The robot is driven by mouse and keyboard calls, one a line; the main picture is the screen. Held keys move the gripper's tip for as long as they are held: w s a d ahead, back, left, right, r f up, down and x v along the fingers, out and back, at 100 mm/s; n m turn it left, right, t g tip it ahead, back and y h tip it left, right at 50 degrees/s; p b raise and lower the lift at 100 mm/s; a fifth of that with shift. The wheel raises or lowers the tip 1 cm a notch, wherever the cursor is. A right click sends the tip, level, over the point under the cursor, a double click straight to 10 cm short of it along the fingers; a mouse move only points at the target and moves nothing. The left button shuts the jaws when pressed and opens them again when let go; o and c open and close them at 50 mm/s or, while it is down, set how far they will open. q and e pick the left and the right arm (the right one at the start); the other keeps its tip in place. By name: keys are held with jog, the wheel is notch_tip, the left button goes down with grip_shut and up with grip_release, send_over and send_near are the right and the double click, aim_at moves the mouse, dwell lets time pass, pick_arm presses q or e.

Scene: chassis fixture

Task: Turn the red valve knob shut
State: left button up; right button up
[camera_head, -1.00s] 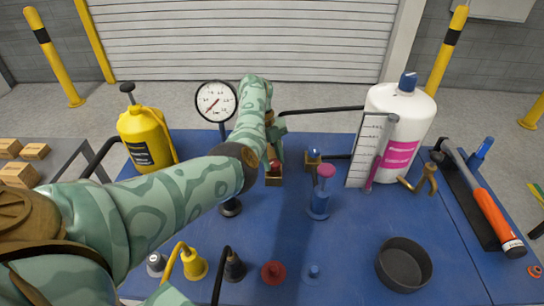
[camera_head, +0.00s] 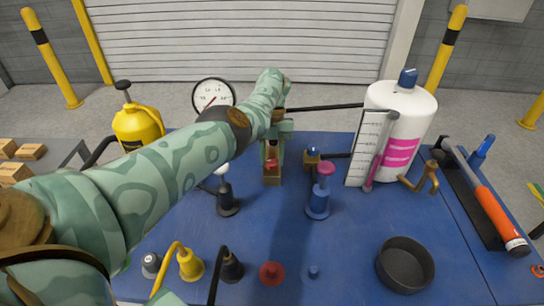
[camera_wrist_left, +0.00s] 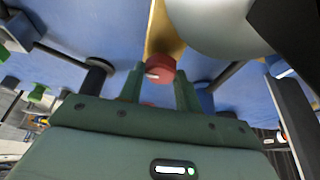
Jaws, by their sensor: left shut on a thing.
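The red valve knob (camera_head: 271,164) sits on a brass valve body (camera_head: 271,179) at the back middle of the blue table. My left gripper (camera_head: 271,158) comes down over the knob from behind and above, with my arm reaching in from the left. In the left wrist view the red knob (camera_wrist_left: 160,68) lies between the two green fingertips (camera_wrist_left: 158,76), which are shut on its sides. A white mark shows on the knob. My right gripper is not in view.
A round gauge (camera_head: 213,95) stands left, partly behind my arm. A white bottle (camera_head: 400,120) stands farther right. A black bowl (camera_head: 404,265) is at front right.

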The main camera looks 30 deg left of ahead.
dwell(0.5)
pick_arm(q)
jog(key=o, duration=1)
jog(key=shift+c, duration=0.2)
jog(key=shift+w, duration=0.1)
jog(key=b+v, duration=0.4)
jog(key=v, duration=0.3)
jog(key=shift+r, duration=0.3)
jog(key=shift+a, duration=0.1)
